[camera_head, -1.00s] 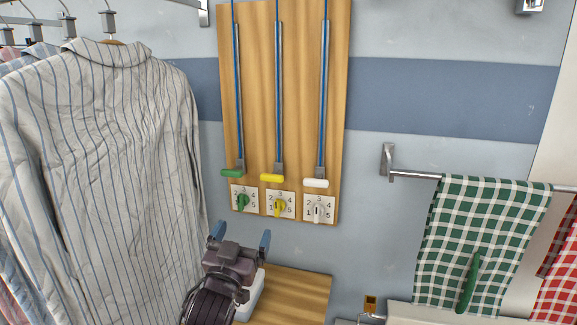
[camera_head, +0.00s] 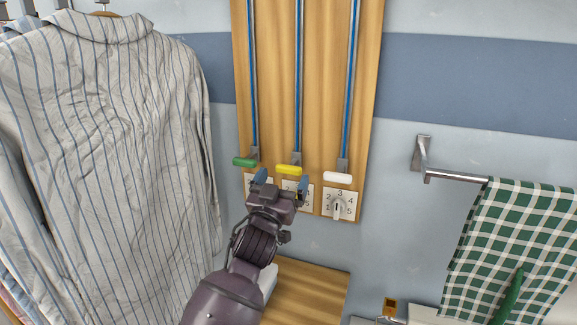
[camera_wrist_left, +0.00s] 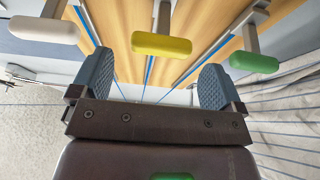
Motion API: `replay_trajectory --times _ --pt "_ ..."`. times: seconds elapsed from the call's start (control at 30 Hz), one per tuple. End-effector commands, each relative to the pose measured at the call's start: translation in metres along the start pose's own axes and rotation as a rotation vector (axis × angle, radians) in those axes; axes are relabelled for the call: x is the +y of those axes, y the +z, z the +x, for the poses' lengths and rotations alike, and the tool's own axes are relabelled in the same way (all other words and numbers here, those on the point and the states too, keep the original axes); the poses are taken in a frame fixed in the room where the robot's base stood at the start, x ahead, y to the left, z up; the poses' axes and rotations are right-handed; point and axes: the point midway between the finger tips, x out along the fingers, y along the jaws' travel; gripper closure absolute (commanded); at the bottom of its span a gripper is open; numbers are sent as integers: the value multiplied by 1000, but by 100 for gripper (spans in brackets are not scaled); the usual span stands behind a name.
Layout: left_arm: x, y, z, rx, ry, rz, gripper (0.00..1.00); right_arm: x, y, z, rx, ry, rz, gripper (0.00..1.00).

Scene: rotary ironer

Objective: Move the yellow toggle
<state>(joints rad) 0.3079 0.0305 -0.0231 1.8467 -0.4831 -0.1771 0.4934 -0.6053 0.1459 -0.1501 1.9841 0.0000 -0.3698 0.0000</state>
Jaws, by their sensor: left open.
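The yellow toggle (camera_head: 289,169) is a short yellow bar at the lower end of the middle blue-lined rail on a wooden board (camera_head: 371,60). In the left wrist view the yellow toggle (camera_wrist_left: 161,44) lies beyond the fingertips, between them in the picture. My left gripper (camera_head: 281,182) is open and empty, just below the yellow toggle, and it also shows in the left wrist view (camera_wrist_left: 156,80). It covers most of the middle numbered dial plate and part of the left one. I see no contact with the toggle. My right gripper is not in view.
A green toggle (camera_head: 245,162) is left of the yellow one and a white toggle (camera_head: 337,177) is right of it. A dial with numbers (camera_head: 338,205) sits under the white one. A striped shirt (camera_head: 110,150) hangs left; a checked green cloth (camera_head: 520,240) hangs on a rail (camera_head: 455,177) right.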

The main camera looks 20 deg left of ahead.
Motion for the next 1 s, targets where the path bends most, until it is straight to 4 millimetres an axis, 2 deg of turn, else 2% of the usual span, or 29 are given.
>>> replay_trajectory --times 0.1,0.3,0.7,0.77,1.0 --pt "0 -1 18 1 0 1 6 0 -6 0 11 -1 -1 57" --pt "0 0 37 0 0 1 6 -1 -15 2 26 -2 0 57" --pt "0 0 43 -1 0 0 6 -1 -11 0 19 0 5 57" --pt "0 0 43 -1 0 0 12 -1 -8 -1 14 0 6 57" --pt "0 0 43 -1 0 0 49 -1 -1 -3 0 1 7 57"
